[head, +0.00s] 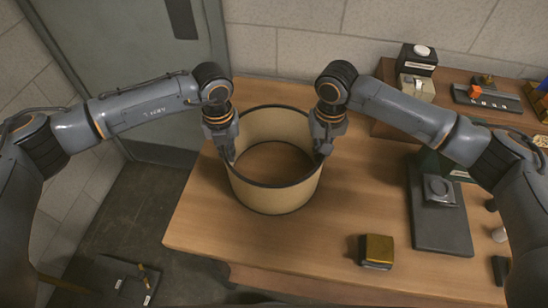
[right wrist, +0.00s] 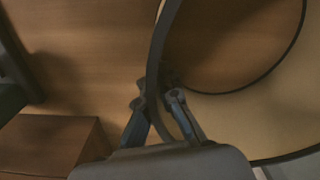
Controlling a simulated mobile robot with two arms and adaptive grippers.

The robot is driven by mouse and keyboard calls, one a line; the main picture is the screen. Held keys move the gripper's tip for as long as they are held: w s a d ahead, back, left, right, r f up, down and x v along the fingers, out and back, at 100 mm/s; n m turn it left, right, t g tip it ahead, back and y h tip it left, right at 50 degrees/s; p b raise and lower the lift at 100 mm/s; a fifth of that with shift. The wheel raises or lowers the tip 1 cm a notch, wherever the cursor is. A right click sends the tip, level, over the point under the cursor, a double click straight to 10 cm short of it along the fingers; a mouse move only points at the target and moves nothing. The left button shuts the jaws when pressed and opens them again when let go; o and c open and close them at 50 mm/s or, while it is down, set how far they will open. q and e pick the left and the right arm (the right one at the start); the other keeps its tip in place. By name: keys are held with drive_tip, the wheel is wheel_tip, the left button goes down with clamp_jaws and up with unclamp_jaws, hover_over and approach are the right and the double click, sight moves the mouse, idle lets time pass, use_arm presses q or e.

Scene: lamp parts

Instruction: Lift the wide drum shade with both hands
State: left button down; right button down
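The wide drum shade (head: 268,196) is a cream open cylinder with dark rims, upright at the table's left part. Wood shows through its open middle. My left gripper (head: 230,154) points down at the shade's left rim; its fingers are too small to tell whether they are closed. My right gripper (head: 322,149) points down at the right rim. In the right wrist view, the shade's wall (right wrist: 157,50) runs between the fingers of my right gripper (right wrist: 157,100), one finger on each side, and they look closed on it. I cannot tell whether the shade's bottom touches the table.
The wooden table (head: 215,235) has free room in front of the shade. A gold-topped block (head: 376,251) stands to the front right. A dark plate with a device (head: 440,225) lies further right. A raised shelf (head: 455,112) with small parts is at the back right.

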use_arm(q)
drive_tip(key=shift+r, duration=0.1)
use_arm(e)
drive_tip(key=shift+r, duration=0.1)
